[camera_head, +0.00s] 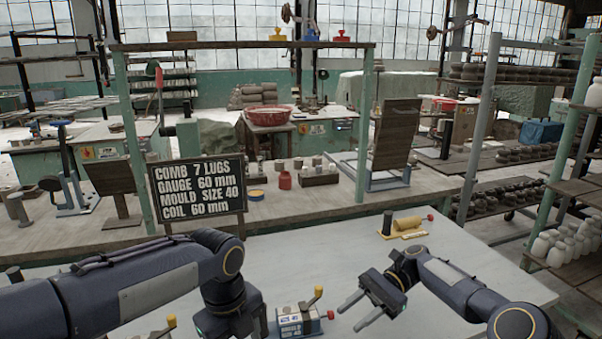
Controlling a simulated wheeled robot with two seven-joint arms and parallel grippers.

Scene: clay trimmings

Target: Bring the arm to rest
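My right arm comes in from the lower right. Its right gripper (349,319) is held over the pale work table (300,244), with two fingers apart and nothing seen between them. My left arm reaches in from the left and bends down. Its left gripper (238,315) points down at the bottom edge, its fingertips not clearly seen. A small white and blue device (295,322) with a yellow-topped lever and a red knob stands on the table between the grippers, nearer the left one.
A yellow roller device (405,226) sits on the table behind my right gripper. A black sign (197,187) reading "COMB 7 LUGS" stands behind my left arm. A wooden bench (300,207) runs behind. A shelf rack (570,200) with white jars stands right. The table's middle is clear.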

